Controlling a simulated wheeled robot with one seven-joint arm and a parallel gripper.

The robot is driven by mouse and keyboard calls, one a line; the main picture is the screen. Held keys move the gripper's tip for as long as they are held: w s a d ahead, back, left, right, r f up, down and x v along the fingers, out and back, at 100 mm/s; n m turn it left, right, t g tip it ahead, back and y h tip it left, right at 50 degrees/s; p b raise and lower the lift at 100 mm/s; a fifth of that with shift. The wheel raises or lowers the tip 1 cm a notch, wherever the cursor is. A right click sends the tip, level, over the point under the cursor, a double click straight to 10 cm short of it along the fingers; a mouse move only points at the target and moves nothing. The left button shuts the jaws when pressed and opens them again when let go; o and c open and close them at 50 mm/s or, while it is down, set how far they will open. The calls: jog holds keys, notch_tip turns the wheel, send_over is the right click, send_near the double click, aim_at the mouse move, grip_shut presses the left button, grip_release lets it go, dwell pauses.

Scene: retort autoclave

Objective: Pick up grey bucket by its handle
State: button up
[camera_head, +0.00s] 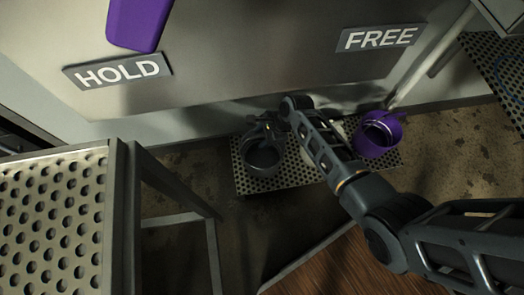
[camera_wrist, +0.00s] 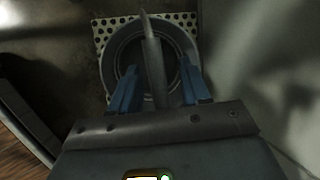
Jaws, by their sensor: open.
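The grey bucket (camera_head: 262,160) stands on a low perforated platform on the floor, in the middle of the head view. In the wrist view the bucket (camera_wrist: 112,62) is seen from above, with its handle (camera_wrist: 153,60) running across its mouth. My gripper (camera_wrist: 155,88) is open above the bucket. Its two blue fingers lie on either side of the handle, apart from it in the picture. I cannot tell how far above the handle the fingertips are. In the head view my gripper (camera_head: 268,128) is at the bucket's far side, partly merged with it.
A purple bucket (camera_head: 378,134) stands at the platform's right end. The perforated platform (camera_head: 290,178) lies against a wall panel with HOLD (camera_head: 118,72) and FREE (camera_head: 378,38) signs. A perforated metal table (camera_head: 52,215) stands at left. A purple piece (camera_head: 138,22) hangs above HOLD.

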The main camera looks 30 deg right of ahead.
jog(key=shift+w+a+f, duration=0.1)
jog(key=shift+f, duration=0.2)
jog(key=shift+c, duration=0.2)
grip_shut()
